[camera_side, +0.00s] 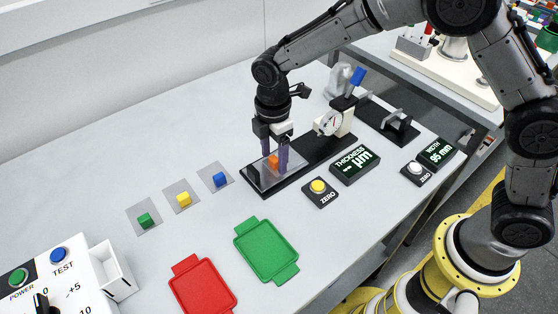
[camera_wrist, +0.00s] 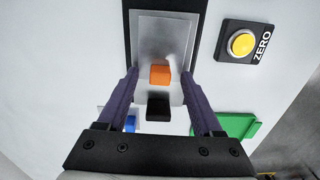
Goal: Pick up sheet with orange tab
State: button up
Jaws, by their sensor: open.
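The sheet with the orange tab is a clear, greyish square sheet (camera_wrist: 150,35) lying on the near end of the black gauge base (camera_side: 318,152). Its orange tab (camera_wrist: 160,75) stands up from the sheet; in the side view the tab (camera_side: 272,160) shows between my fingers. My gripper (camera_wrist: 160,78) is open, with its two purple fingers on either side of the tab and apart from it. In the side view my gripper (camera_side: 275,160) points down over the sheet. Whether the fingertips touch the sheet cannot be told.
Sheets with blue (camera_side: 219,180), yellow (camera_side: 183,199) and green (camera_side: 145,220) tabs lie to the left. A green tray (camera_side: 266,250) and a red tray (camera_side: 203,289) lie in front. A yellow zero button (camera_side: 319,187) and thickness display (camera_side: 355,165) stand right of the base.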

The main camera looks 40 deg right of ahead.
grip_shut()
dwell(0.3)
